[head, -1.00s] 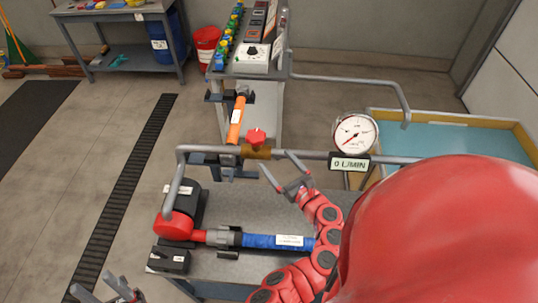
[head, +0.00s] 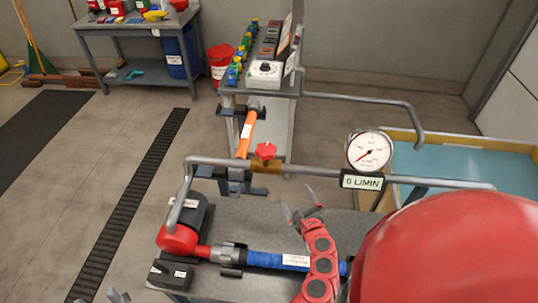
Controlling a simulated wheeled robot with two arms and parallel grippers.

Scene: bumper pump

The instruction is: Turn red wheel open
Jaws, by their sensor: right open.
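The red wheel (head: 266,151) is a small knob on a brass valve (head: 264,166) in the grey horizontal pipe (head: 225,160). My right gripper (head: 298,199) is open and empty, below and to the right of the wheel in the head view, with its fingers pointing up toward the pipe. A gap shows between its fingers and the wheel. Only the tips of my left gripper (head: 115,296) show at the bottom left edge, far from the wheel. The gauge (head: 369,151) on the pipe has a display (head: 362,181) reading 0 L/MIN.
A red and black pump (head: 180,238) with a blue-wrapped hose (head: 275,260) sits on the grey bench (head: 240,213). Behind the pipe are an orange hose piece (head: 246,133) and a control panel cart (head: 265,74). A teal-floored tank (head: 450,160) is at the right.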

